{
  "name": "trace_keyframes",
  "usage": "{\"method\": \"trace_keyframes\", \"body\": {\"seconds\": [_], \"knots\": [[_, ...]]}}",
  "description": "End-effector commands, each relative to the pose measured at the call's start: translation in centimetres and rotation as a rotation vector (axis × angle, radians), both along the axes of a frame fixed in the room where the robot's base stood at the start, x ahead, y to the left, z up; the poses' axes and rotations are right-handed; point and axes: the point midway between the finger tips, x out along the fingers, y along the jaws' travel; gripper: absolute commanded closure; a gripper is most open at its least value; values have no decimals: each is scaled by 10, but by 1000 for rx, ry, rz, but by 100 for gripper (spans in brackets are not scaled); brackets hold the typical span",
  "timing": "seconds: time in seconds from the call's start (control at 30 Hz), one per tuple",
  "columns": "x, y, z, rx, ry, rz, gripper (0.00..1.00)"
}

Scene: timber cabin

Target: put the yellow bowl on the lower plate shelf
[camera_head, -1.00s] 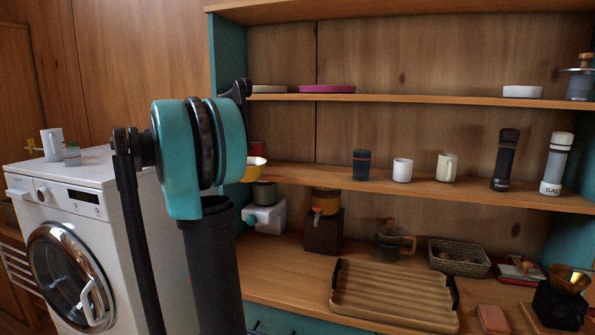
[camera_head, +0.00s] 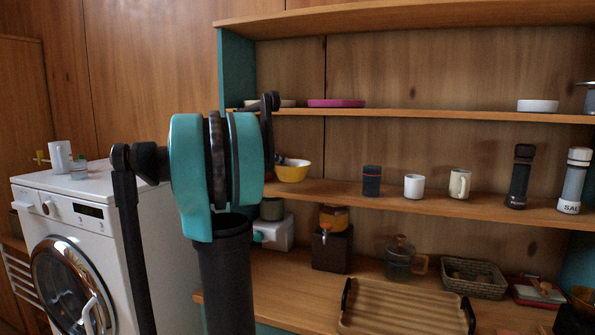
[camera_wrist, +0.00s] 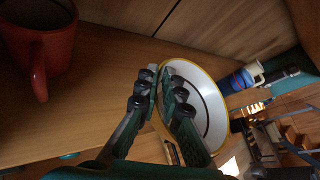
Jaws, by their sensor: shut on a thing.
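The yellow bowl (camera_head: 293,172), white inside in the wrist view (camera_wrist: 209,100), is at the left part of the lower shelf (camera_head: 335,190). I cannot tell whether its base touches the board. My gripper (camera_wrist: 165,88) is shut on the bowl's rim, on the side nearest the wrist camera. In the head view my arm hides the gripper.
A red mug (camera_wrist: 40,45) stands on wood beside the gripper in the wrist view. A dark cup (camera_head: 371,181), white mug (camera_head: 414,186), cream mug (camera_head: 459,184) and two mills stand farther right on the lower shelf. A magenta plate (camera_head: 336,103) lies on the upper shelf.

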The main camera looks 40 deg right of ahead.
Motion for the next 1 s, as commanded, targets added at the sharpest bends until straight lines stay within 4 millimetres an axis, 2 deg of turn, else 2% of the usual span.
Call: {"method": "trace_keyframes", "body": {"seconds": [0.03, 0.2, 0.33, 0.53, 0.77, 1.0], "knots": [[-3, -14, 0, 0, 1, -5, 100], [-8, -50, 0, 1, 0, -4, 100], [-10, -66, 0, 1, 0, -1, 100], [-10, -71, -6, 0, 1, 1, 100], [-10, -71, -34, 0, 1, 0, 100], [-10, -71, -35, 0, 1, 0, 100]]}}
